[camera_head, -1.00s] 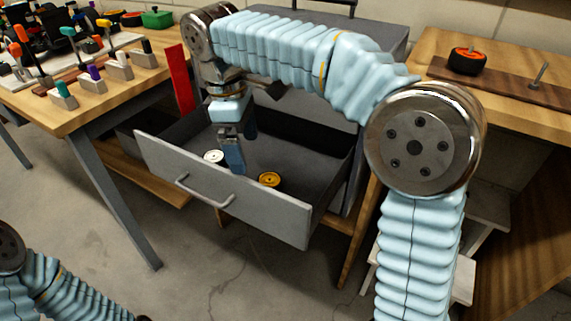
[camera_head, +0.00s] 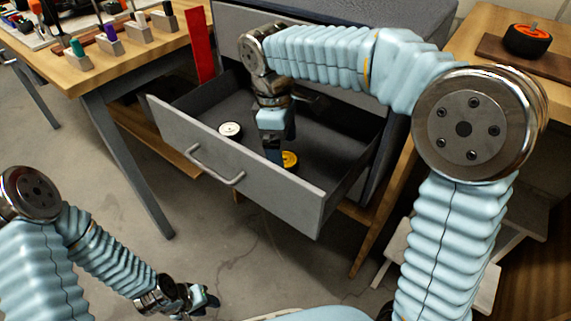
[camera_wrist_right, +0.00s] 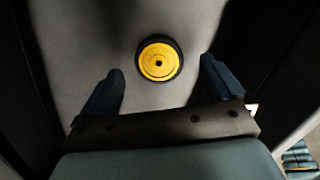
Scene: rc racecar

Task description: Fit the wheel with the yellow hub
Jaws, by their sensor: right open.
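The wheel with the yellow hub (camera_head: 290,159) lies flat in the open grey drawer (camera_head: 238,165); it also shows in the right wrist view (camera_wrist_right: 159,61), with a dark tyre around the hub. My right gripper (camera_head: 274,152) reaches down into the drawer just left of this wheel and partly covers it. In the right wrist view, its fingers (camera_wrist_right: 160,82) are apart and empty, and the wheel appears between and beyond the fingertips, not gripped. My left gripper (camera_head: 203,301) is low at the left, over the floor, away from the drawer; its jaw state is unclear.
A white-hubbed wheel (camera_head: 230,131) lies in the drawer further left. An orange-hubbed wheel (camera_head: 527,40) sits on the right-hand bench. The workbench (camera_head: 150,62) at left holds tools in small blocks. The drawer's front and side walls stand around my right gripper.

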